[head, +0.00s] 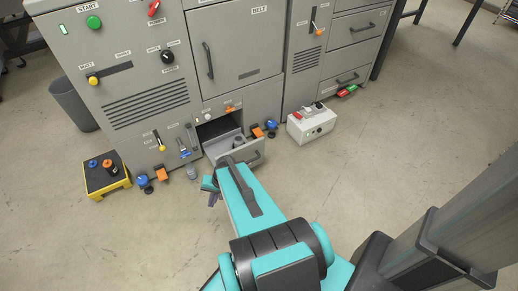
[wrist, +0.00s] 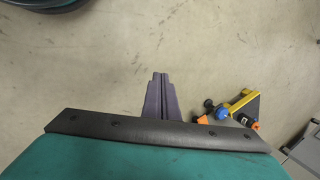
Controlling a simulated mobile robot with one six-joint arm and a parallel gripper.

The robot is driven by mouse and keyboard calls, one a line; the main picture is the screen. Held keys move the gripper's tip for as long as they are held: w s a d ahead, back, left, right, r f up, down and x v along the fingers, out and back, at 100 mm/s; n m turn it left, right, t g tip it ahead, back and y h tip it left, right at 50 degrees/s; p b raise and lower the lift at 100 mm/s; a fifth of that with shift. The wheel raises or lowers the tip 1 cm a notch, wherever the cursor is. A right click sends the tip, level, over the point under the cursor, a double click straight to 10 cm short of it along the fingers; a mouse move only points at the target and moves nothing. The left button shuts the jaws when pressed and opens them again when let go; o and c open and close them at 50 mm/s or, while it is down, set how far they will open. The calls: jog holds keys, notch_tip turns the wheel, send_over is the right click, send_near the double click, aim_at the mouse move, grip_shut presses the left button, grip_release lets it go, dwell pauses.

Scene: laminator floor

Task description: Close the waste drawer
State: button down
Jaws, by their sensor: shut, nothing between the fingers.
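The drawer that stands open (head: 256,147) is low in the middle of the grey machine in the head view; I take it as the waste drawer. It is pulled out, with a dark handle on its front and a few small dark objects inside. I cannot read its label. My arm crosses in front of part of the drawer front. My gripper (head: 213,198) is on the floor side of the drawer, to its left and in front. In the wrist view my gripper (wrist: 160,75) has its purple fingers together, empty, over bare floor.
A yellow stand (head: 93,196) holding several small objects is at the left. A white box (head: 318,125) stands right of the drawer. The floor in front is mostly free.

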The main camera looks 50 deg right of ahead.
jog(key=s+d+r+m+t+h+b, duration=0.1)
jog(key=d+m+t+h+b, duration=0.1)
jog(key=d, duration=0.9)
jog(key=s+d+r+m+t+h+b, duration=0.1)
jog(key=d+m+b, duration=0.4)
jog(key=d, duration=0.7)
jog(key=s+d+r+m+t+h+b, duration=0.2)
jog(key=s+d+m+t+h+b, duration=0.1)
jog(key=d, duration=0.9)
jog(key=shift+s+m+h, duration=0.25)
jog(key=shift+m+h, duration=0.25)
jog(key=shift+m, duration=0.4)
jog(key=shift+w+f+b, duration=0.1)
jog(key=shift+f+b, duration=0.1)
jog(key=shift+b, duration=0.4)
jog(key=b+x, duration=0.3)
jog(key=b, duration=0.2)
jog(key=b+x, duration=0.1)
jog(key=b, duration=0.4)
jog(key=shift+w+d+f, duration=0.1)
jog(key=shift+w+f, duration=0.15)
jog(key=shift+w, duration=0.05)
